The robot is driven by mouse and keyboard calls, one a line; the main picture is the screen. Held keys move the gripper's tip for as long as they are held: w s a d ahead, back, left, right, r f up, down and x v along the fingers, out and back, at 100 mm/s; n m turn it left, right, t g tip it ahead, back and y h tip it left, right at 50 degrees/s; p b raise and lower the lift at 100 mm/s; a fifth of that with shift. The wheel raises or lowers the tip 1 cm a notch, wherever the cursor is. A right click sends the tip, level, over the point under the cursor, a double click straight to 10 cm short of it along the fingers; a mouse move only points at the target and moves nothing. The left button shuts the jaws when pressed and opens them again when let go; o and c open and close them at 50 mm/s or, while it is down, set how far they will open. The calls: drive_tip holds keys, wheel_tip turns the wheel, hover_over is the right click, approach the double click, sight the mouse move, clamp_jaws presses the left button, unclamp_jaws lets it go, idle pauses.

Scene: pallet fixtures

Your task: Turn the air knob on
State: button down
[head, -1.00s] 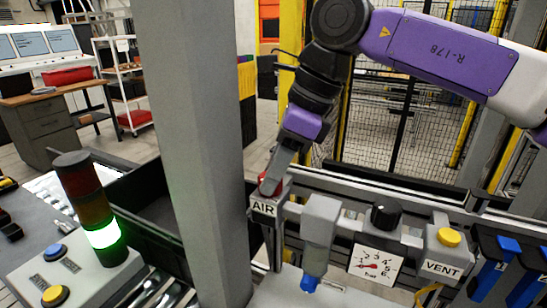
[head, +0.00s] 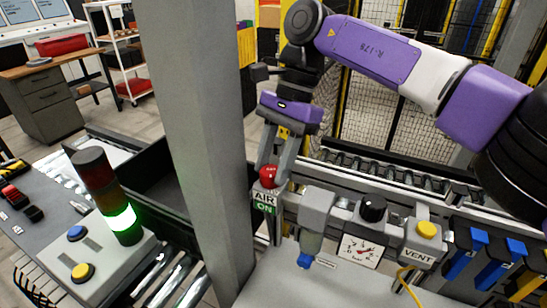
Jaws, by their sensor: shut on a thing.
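The red air knob (head: 268,171) sits on top of the grey valve block at the left end of the rail. An AIR label (head: 264,196) is on the block's front, and a green ON sign (head: 264,208) shows just below it. My gripper (head: 269,166) reaches down from above with its fingers on either side of the knob and is shut on it. The far side of the knob is hidden by the fingers.
Right of the knob are a grey filter with a blue bowl (head: 309,243), a black knob (head: 373,208), a pressure gauge (head: 361,251) and a yellow VENT button (head: 427,229). A grey post (head: 197,130) stands close on the left. A signal tower (head: 122,218) glows green.

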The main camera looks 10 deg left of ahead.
drive_tip(key=shift+w+n+h, duration=0.1)
drive_tip(key=shift+n+h, duration=0.3)
drive_tip(key=shift+n, duration=0.7)
drive_tip(key=c, duration=0.9)
unclamp_jaws()
drive_tip(key=v, duration=0.6)
drive_tip(key=shift+a, duration=0.1)
drive_tip(key=shift+v, duration=0.9)
drive_tip(key=shift+w, duration=0.1)
